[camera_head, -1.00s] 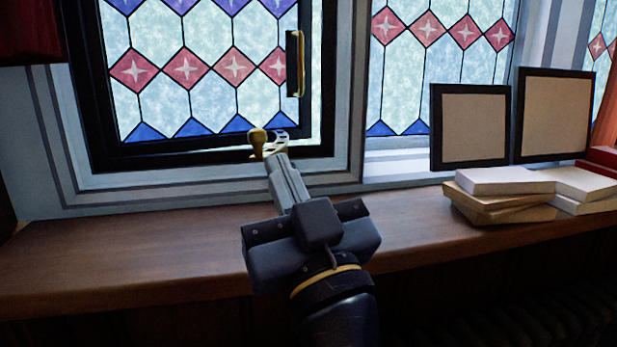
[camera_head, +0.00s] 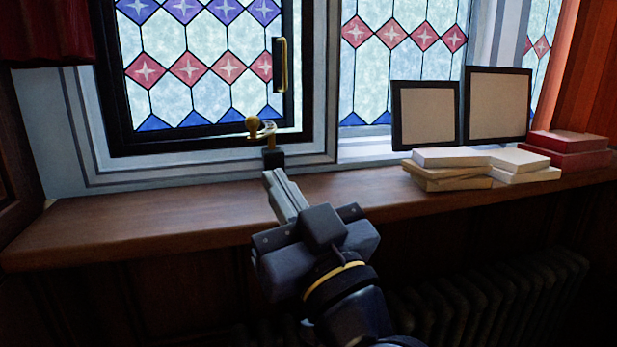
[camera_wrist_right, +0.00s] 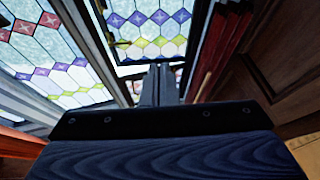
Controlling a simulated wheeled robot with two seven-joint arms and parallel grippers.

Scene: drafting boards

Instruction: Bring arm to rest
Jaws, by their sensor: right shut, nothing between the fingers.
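My right gripper (camera_head: 273,160) is shut and empty, pointing at the window over the wooden sill. Its fingers also show closed together in the right wrist view (camera_wrist_right: 159,82). In the head view its dark tips are just below a brass window latch (camera_head: 258,128) on the lower frame; whether they touch it I cannot tell. The stained-glass window (camera_head: 200,65) has a dark frame and a brass handle (camera_head: 283,65) on its right side. My left gripper is not in view.
The wooden sill (camera_head: 120,220) is bare on the left. On its right stand two dark-framed panels (camera_head: 425,113) (camera_head: 497,103), with pale books (camera_head: 450,172) before them and red books (camera_head: 570,150) beside them. A radiator (camera_head: 500,300) is below the sill. A red curtain (camera_head: 45,35) hangs at the upper left.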

